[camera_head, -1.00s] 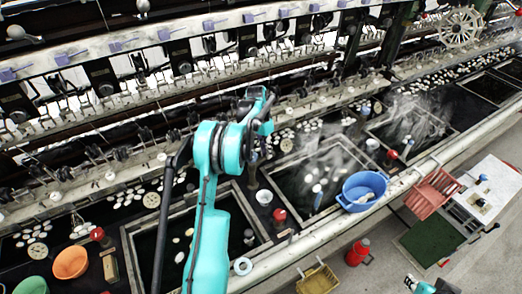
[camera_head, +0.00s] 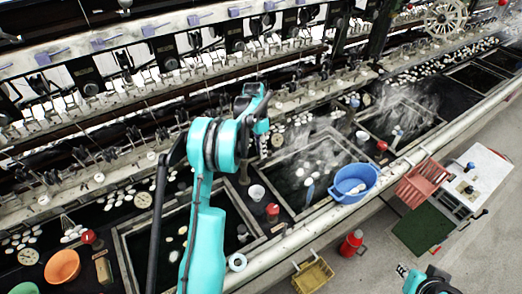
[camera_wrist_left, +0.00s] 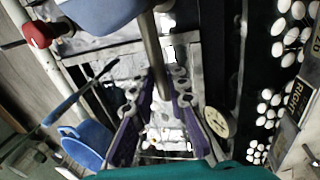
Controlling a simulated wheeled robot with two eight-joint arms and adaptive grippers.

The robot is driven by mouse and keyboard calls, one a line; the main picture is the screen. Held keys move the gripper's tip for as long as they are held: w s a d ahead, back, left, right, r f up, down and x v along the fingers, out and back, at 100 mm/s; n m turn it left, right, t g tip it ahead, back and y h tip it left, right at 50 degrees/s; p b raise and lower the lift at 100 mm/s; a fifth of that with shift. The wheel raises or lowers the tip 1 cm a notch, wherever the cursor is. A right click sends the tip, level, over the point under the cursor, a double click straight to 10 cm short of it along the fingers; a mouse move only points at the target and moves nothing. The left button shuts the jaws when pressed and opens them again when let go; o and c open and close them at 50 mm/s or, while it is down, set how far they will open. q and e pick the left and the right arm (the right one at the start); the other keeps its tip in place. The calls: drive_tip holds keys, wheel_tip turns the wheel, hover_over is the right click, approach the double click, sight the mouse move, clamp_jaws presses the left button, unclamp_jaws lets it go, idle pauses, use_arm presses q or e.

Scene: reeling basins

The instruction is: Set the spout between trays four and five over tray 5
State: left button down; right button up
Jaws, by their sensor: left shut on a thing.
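In the head view a framed dark water tray (camera_head: 256,226) lies partly behind my left arm, and another framed tray (camera_head: 292,172) lies to its right. Tray numbers are not readable. My left gripper reaches over the strip near the gap between these trays; its fingers are hidden by the arm there. In the left wrist view my left gripper (camera_wrist_left: 163,88) shows two purple-and-grey fingers shut on a slim brown-grey pipe, seemingly the spout (camera_wrist_left: 152,50). The pipe's far end is hard to make out. My right gripper is not in view; only part of my right arm shows at bottom right.
A blue basin (camera_head: 356,181) sits on the front ledge at the right tray. A white cup (camera_head: 256,192) and a red-topped jar (camera_head: 272,211) stand between the trays. An orange bowl (camera_head: 62,266) is at left. The reeling machine's rail (camera_head: 215,75) runs behind.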

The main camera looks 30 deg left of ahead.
use_arm(q)
drive_tip(key=c, duration=1.5)
unclamp_jaws()
drive_tip(key=r, duration=0.5)
drive_tip(key=a+r, duration=0.1)
drive_tip(key=r, duration=0.1)
drive_tip(key=shift+w+a+r, duration=0.1)
drive_tip(key=shift+w+r, duration=0.1)
drive_tip(key=shift+w, duration=0.1)
